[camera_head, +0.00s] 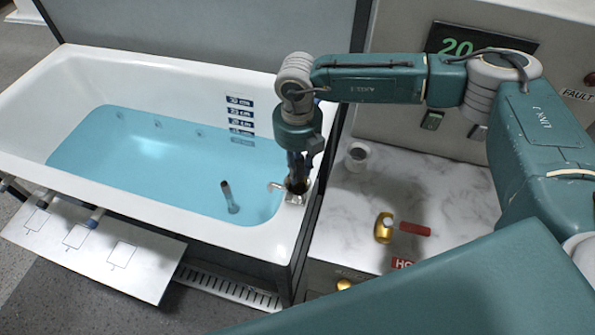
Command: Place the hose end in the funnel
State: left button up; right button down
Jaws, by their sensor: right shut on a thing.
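My right gripper (297,184) points down over the near right corner of the bathtub, beside a small metal fitting (277,187) on the rim. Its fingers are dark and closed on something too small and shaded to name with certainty. I cannot make out a hose end for sure. A dark-tipped tube (228,195) stands tilted in the tub water, apart from the gripper. A white round cup-like piece (357,154) with a dark opening sits on the marble top; I cannot tell whether it is the funnel. My left gripper is not in view.
The white bathtub (130,70) holds blue water. The marble top (440,190) bears a gold valve (384,228) with a red handle; its middle is clear. A white panel with outlined squares (95,245) lies at the left front. A display reading 20 (460,47) is behind.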

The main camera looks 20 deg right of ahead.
aim_at(298, 175)
notch_tip(298, 175, down, 3)
jog(key=shift+r, duration=0.1)
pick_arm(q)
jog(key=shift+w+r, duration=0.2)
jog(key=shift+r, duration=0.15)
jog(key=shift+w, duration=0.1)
pick_arm(e)
jog(key=shift+f, duration=0.25)
jog(key=c, duration=1.4)
grip_release()
jog(key=shift+r, duration=0.1)
jog(key=shift+c, duration=0.2)
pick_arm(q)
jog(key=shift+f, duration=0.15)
